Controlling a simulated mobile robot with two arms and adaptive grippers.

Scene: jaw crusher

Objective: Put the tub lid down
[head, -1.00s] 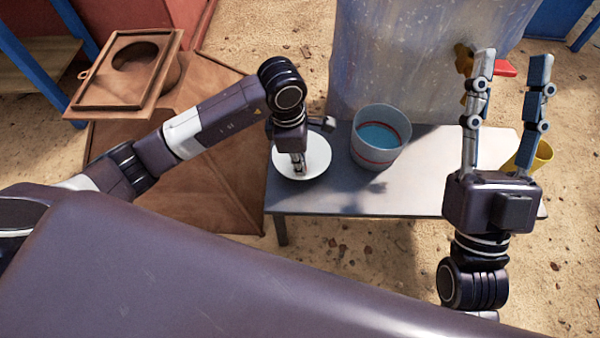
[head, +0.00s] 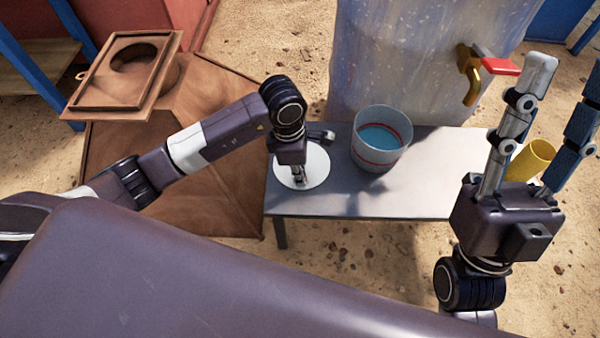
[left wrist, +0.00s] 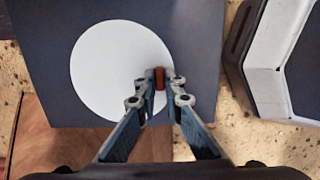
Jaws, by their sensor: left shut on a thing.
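The tub lid (head: 316,165) is a white disc at the left end of the grey bench. It also shows in the left wrist view (left wrist: 105,70), with a small brown knob (left wrist: 176,82). My left gripper (head: 298,178) points down over the lid and is shut on its knob. The lid looks level and at or very close to the bench top; I cannot tell if it touches. The open tub (head: 380,150), pale with a red band and blue liquid inside, stands right of the lid. My right gripper (head: 568,75) is open and empty at the right.
The bench (head: 420,190) is clear right of the tub. Behind it is a large speckled tank with a brass tap (head: 470,80) and red handle (head: 497,66). A yellow cup (head: 533,160) is partly hidden by my right gripper. A rusty hopper (head: 130,70) stands at the left.

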